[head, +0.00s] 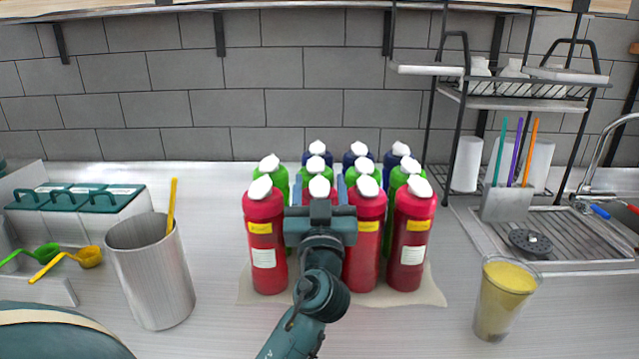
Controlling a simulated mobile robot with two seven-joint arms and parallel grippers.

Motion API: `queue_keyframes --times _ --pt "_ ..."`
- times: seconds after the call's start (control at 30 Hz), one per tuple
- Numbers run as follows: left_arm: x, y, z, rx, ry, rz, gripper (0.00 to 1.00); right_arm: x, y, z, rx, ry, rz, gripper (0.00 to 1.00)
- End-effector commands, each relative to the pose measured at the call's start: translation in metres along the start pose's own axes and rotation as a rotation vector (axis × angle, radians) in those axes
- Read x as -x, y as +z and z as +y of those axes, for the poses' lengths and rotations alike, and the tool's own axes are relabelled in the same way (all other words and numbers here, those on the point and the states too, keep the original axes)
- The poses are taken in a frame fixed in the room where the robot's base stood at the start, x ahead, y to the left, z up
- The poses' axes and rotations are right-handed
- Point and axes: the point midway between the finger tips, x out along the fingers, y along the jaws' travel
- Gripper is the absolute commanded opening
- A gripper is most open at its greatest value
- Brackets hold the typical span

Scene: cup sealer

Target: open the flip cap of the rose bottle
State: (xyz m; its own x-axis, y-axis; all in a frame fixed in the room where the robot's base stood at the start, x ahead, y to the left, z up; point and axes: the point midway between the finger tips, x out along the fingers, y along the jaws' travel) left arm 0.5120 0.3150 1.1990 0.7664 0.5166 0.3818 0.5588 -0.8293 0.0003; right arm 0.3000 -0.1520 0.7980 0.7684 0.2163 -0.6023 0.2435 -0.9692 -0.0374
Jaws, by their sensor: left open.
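Several rose-red bottles with white caps stand upright in the front row: one at the left (264,228), one right of centre (363,240) and one at the right (411,240). Another rose bottle (320,187) stands between these, mostly hidden behind my gripper; its white cap shows. My left gripper (319,184) is open, its two fingers pointing away from me on either side of that bottle's top in the picture. I cannot tell whether they touch it. The caps look closed, but they are too small to be sure. My right gripper is out of view.
Green bottles (272,170) and dark blue bottles (358,155) stand close behind. A metal canister (150,275) stands at the left, a cup of yellow drink (503,300) at the right. A dish rack (530,100) and sink are back right. Counter either side of the bottles is clear.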

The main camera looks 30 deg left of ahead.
Motion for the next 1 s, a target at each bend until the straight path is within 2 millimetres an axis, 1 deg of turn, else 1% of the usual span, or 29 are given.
queue_keyframes --times 0.17,0.5,0.83,1.0 --pt "0.0001 0.0001 -0.0001 -0.001 0.000 0.000 0.55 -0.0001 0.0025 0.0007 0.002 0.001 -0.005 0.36" --pt "0.0000 0.0001 -0.0001 -0.001 0.000 0.000 0.27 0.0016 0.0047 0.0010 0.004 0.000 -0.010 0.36" --pt "-0.0001 0.0000 -0.0001 -0.001 0.000 0.001 0.00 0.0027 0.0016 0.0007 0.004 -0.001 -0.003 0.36" --pt "-0.0003 -0.0001 -0.0001 -0.001 0.000 0.000 0.00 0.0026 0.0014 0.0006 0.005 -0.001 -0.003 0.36"
